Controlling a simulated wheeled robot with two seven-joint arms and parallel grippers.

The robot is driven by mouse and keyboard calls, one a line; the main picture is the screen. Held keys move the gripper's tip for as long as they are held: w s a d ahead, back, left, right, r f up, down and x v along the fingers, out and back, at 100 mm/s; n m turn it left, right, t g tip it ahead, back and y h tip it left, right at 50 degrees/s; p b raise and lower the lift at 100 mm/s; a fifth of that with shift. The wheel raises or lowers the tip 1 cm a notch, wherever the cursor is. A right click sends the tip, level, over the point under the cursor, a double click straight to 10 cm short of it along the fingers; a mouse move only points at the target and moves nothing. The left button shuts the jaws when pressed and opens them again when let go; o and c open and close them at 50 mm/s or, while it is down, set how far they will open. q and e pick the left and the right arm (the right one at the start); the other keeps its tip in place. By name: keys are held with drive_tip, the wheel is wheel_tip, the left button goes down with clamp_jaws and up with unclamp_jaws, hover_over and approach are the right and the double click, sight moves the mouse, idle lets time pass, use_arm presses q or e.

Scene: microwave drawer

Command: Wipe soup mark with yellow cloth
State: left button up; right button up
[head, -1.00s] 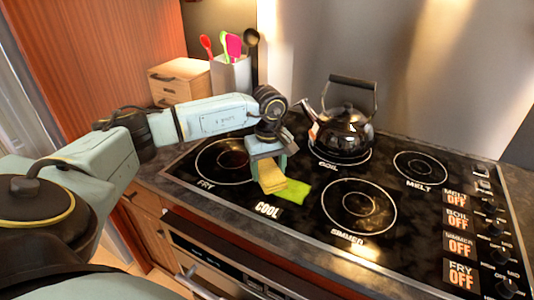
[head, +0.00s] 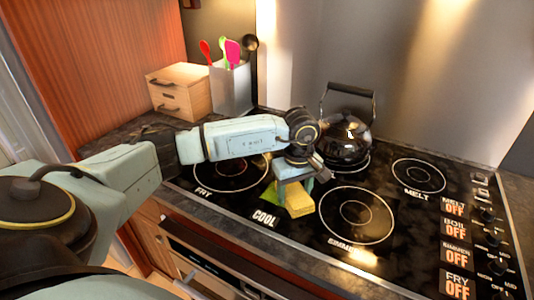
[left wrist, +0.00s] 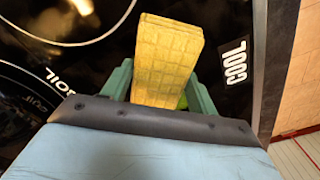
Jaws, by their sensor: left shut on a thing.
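The yellow cloth (head: 299,206) is a folded, quilted block on the black cooktop, just right of the word COOL. It also shows in the left wrist view (left wrist: 165,55), between my green fingers. My left gripper (head: 293,184) is shut on the cloth and points down at the cooktop. My right gripper is not in view.
A black kettle (head: 344,138) stands on the burner behind my gripper. Burner rings surround the area, with knobs (head: 493,241) along the right edge. A utensil holder (head: 231,88) and small wooden drawers (head: 180,89) stand at the back left.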

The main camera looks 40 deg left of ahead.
sight(306, 197)
use_arm(q)
drive_tip(key=d, duration=0.3)
drive_tip(key=shift+w+d+p, duration=0.1)
drive_tip(key=shift+w+p, duration=0.25)
drive_tip(key=a, duration=0.2)
drive_tip(key=shift+s+a+b, duration=0.25)
drive_tip(key=shift+a+b, duration=0.05)
drive_tip(key=shift+s+a+b, duration=0.35)
drive_tip(key=shift+a, duration=1.1)
drive_tip(key=shift+s+a+b, duration=0.35)
drive_tip(key=shift+s+a, duration=0.05)
drive_tip(key=shift+a, duration=1.1)
drive_tip(key=shift+s+a+b, duration=0.35)
drive_tip(key=shift+a, duration=1.1)
drive_tip(key=shift+r+p, duration=0.25)
drive_tip(key=shift+p, duration=0.1)
wheel_tip(306, 197, up, 2)
drive_tip(key=shift+r+p, duration=0.1)
drive_tip(key=shift+p, duration=0.25)
drive_tip(key=shift+r+p, duration=1.95)
drive_tip(key=shift+r, duration=0.75)
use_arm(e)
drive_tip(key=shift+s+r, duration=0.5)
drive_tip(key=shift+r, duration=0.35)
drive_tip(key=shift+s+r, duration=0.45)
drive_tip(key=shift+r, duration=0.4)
